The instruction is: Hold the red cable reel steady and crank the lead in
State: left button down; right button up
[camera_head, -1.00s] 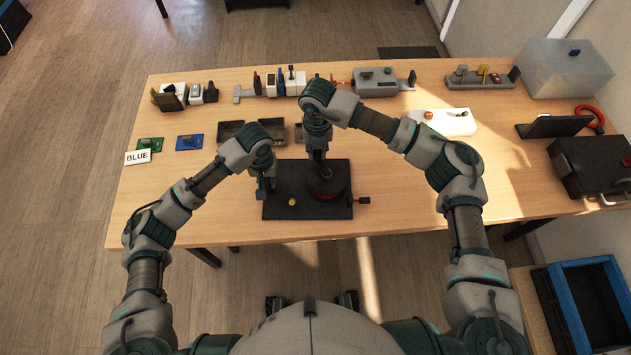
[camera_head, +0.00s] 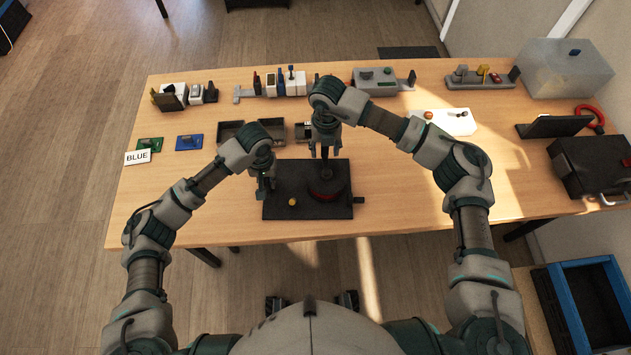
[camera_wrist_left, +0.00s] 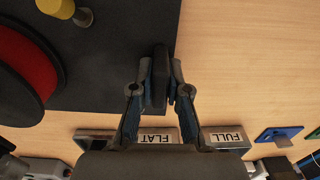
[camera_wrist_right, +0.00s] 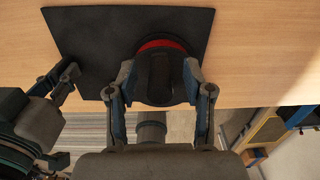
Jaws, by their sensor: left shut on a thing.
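The red cable reel (camera_head: 325,190) sits on a black base plate (camera_head: 280,211), its red drum showing under a dark top. It also shows in the left wrist view (camera_wrist_left: 28,65). My left gripper (camera_head: 265,188) is shut on a dark upright block (camera_wrist_left: 158,70) at the plate's left side. My right gripper (camera_head: 325,153) is above the reel, over the upright dark crank post (camera_head: 327,168). In the right wrist view its fingers (camera_wrist_right: 158,82) are apart, with the dark crank part between them; contact is unclear. A short dark stub (camera_head: 358,200) shows at the plate's right edge.
Small trays (camera_head: 229,131) lie behind the plate. A grey box device (camera_head: 375,78) and other fixtures line the back edge. A white board (camera_head: 448,121) and a black case (camera_head: 590,165) are to the right. Bare tabletop lies left and right of the plate.

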pick_arm(q)
jog(key=c, duration=1.1)
grip_release()
pick_arm(e)
notch_tip(320, 180, up, 12)
pick_arm(q)
jog(key=shift+r, duration=0.1)
pick_arm(e)
jog(key=shift+w, duration=0.1)
